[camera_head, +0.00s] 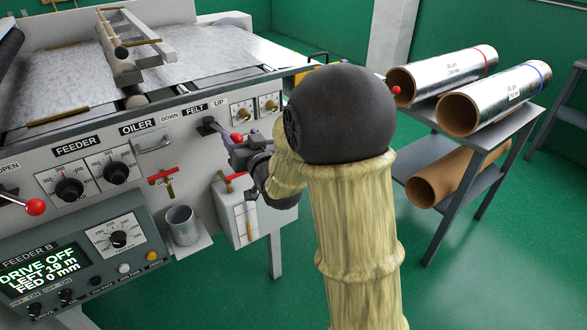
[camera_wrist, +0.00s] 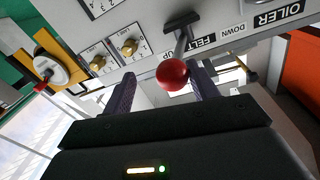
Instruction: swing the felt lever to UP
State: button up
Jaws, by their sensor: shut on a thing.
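The felt lever has a red ball knob (camera_head: 237,138) on a dark stem, coming out of a black mount on the machine's front panel under the FELT label. In the head view the stem slants right, toward the UP side; DOWN is on the left. My gripper (camera_head: 230,146) is at the knob, shut on it; my wrist partly hides the fingers. In the wrist view the knob (camera_wrist: 172,75) sits between the two fingers of my gripper (camera_wrist: 162,86), nearer the right one, and the stem leans slightly toward UP.
Two gold dials (camera_head: 240,113) are right of the lever.

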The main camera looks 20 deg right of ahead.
jog(key=s+d+b, duration=0.4)
jog(key=s, duration=0.3)
jog(key=s+d+b, duration=0.4)
jog(key=s, duration=0.4)
jog(key=shift+d+b, duration=0.25)
jog(key=shift+b, duration=0.1)
dwell(1.6)
jog(key=shift+r, duration=0.1)
notch_tip(320, 180, up, 10)
jog(key=p, duration=0.8)
jog(key=shift+p, duration=0.35)
